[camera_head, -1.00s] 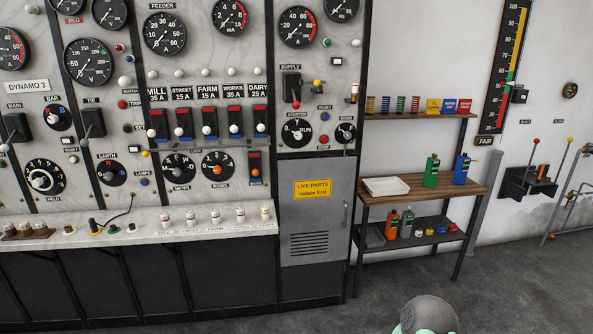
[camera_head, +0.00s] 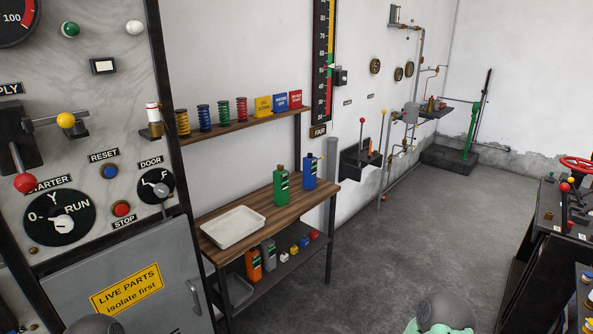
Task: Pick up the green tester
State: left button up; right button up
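The green tester (camera_head: 282,188) stands upright on the wooden top of the shelf bench (camera_head: 262,214), toward its back edge. It is a green box with a small dark panel on its front and a narrow top. A similar blue device (camera_head: 309,173) stands just to its right. A white tray (camera_head: 233,236) lies to its left on the same top. Neither of my grippers shows.
The lower shelf holds an orange device (camera_head: 253,265), a grey device (camera_head: 269,252) and small coloured items. A wall shelf (camera_head: 245,124) above carries springs and small signs. The grey cabinet door (camera_head: 130,275) stands at left. Floor (camera_head: 400,235) is clear right of the bench; a dark console (camera_head: 550,235) stands far right.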

aim_at(280, 179)
jog(key=i, duration=0.15)
jog(key=i+l+u, duration=0.1)
jog(key=u, duration=0.3)
jog(key=i+l+u, duration=0.2)
jog(key=u, duration=0.2)
jog(key=i+l+u, duration=0.1)
jog(key=l, duration=0.3)
jog(key=i+l+u, duration=0.15)
jog(key=l, duration=0.25)
jog(key=i+l+u, duration=0.1)
jog(key=i+l, duration=0.15)
jog(key=l, duration=0.15)
jog(key=i+l+u, duration=0.1)
jog(key=l, duration=0.35)
jog(key=i+l+u, duration=0.15)
jog(key=l, duration=0.25)
